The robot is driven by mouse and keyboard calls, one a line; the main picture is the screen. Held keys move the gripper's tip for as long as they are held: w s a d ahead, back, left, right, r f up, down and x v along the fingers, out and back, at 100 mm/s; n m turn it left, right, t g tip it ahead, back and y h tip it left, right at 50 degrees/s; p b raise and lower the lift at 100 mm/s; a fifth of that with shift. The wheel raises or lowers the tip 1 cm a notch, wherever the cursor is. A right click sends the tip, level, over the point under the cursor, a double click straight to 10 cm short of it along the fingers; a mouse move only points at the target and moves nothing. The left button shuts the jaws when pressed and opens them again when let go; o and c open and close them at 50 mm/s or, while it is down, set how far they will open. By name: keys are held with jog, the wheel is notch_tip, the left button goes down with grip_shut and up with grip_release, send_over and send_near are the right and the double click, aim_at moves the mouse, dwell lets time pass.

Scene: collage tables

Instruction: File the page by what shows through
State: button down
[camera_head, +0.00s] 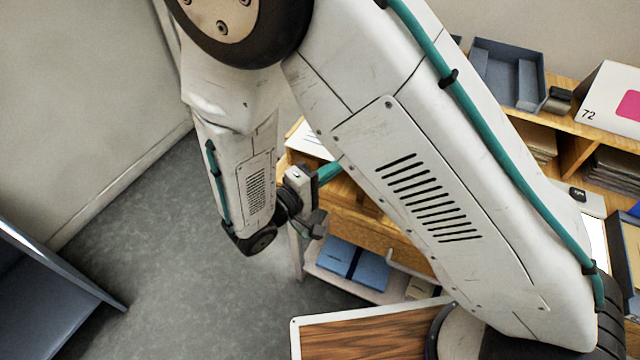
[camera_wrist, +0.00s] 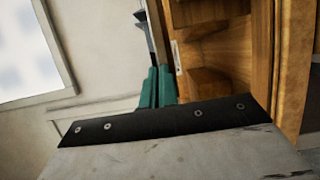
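My gripper (camera_head: 328,172) is in the middle of the head view, at the wooden furniture's left end, partly hidden by my arm. In the wrist view its teal fingers (camera_wrist: 156,88) stand close side by side. A thin grey strip rises just beyond them, and I cannot tell whether it is between them. A white sheet with faint marks (camera_head: 308,140) shows beyond the gripper, partly hidden by my arm; I cannot tell whether they touch. A bright white surface (camera_head: 596,243) shows at the right, mostly hidden. I cannot identify the page for certain.
A blue-grey tray (camera_head: 508,72) and a white box marked 72 with a magenta patch (camera_head: 610,100) stand on the wooden shelf unit. Blue boxes (camera_head: 355,265) sit on a low shelf. A wood-topped table (camera_head: 370,335) is in front.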

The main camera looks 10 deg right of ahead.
aim_at(339, 157)
jog(key=w+d, duration=0.2)
jog(key=w, duration=0.1)
jog(key=shift+w+d+f, duration=0.1)
jog(key=shift+w+d, duration=0.1)
jog(key=shift+w, duration=0.05)
notch_tip(339, 157, down, 4)
jog(key=shift+w+r, duration=0.15)
jog(key=shift+r, duration=0.05)
jog(key=shift+w+d+f, duration=0.1)
jog(key=shift+f, duration=0.6)
jog(key=c, duration=1.6)
grip_release()
jog(key=v, duration=0.7)
jog(key=shift+a, duration=0.35)
